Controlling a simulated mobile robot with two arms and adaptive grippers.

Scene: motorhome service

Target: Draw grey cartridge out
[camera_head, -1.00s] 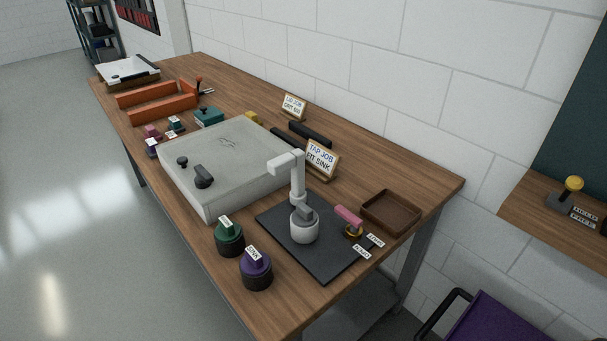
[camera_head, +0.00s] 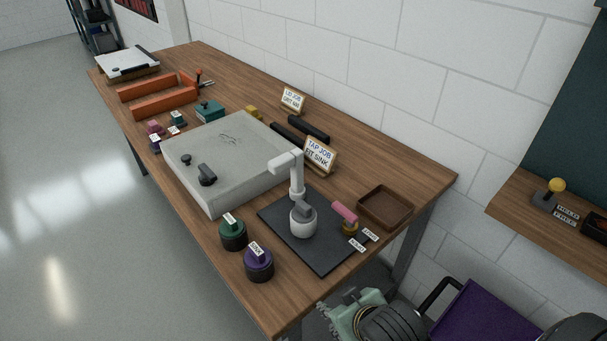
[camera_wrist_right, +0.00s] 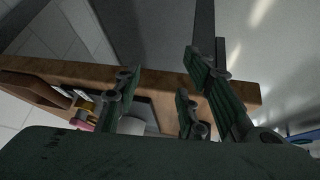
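A grey cartridge (camera_head: 303,208) sits upright in the round white tap body (camera_head: 303,225), in the middle of the dark mat (camera_head: 325,256) near the table's front end. A white tap spout (camera_head: 297,175) stands just behind it. My right gripper (camera_head: 350,302) shows low in the head view, beyond the table's front edge and apart from the cartridge. In the right wrist view its green fingers (camera_wrist_right: 155,97) are spread with nothing between them. A white rounded piece, perhaps the tap body, shows partly behind the fingers. My left gripper is not in view.
A pink-handled piece with a brass base (camera_head: 346,218) stands right of the tap body. A brown tray (camera_head: 386,207) lies farther right. Green (camera_head: 233,236) and purple (camera_head: 259,264) knobbed pots stand left. The large grey sink panel (camera_head: 225,165) lies behind them. A purple cart (camera_head: 480,315) stands right.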

